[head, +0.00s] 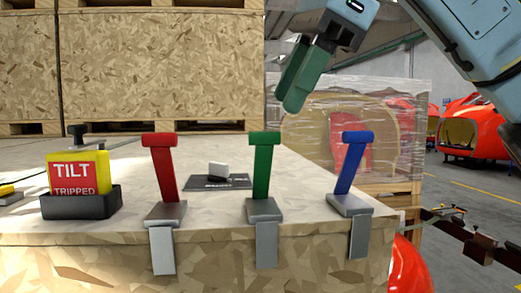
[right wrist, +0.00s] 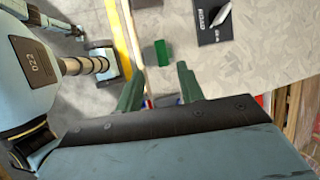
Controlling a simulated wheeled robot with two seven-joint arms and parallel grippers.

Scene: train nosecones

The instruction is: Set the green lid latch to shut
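The green lid latch (head: 263,165) stands at the crate lid's front edge, its T-handle raised nearly upright from a grey base, with a grey strap hanging down the front. In the right wrist view a green block (right wrist: 155,53), apparently this latch from above, lies beyond my fingertips. My right gripper (head: 290,98) is above the lid, up and right of the latch, touching nothing. Its two green fingers stand apart with a gap between them in the right wrist view (right wrist: 160,82). My left gripper is out of view.
A red latch (head: 163,170) stands left of the green one and a blue latch (head: 349,165) right of it, both raised. A yellow-red TILT indicator (head: 78,175) sits at left. A black plate (head: 222,183) with a white knob lies behind. Wrapped cargo (head: 400,110) stands beyond.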

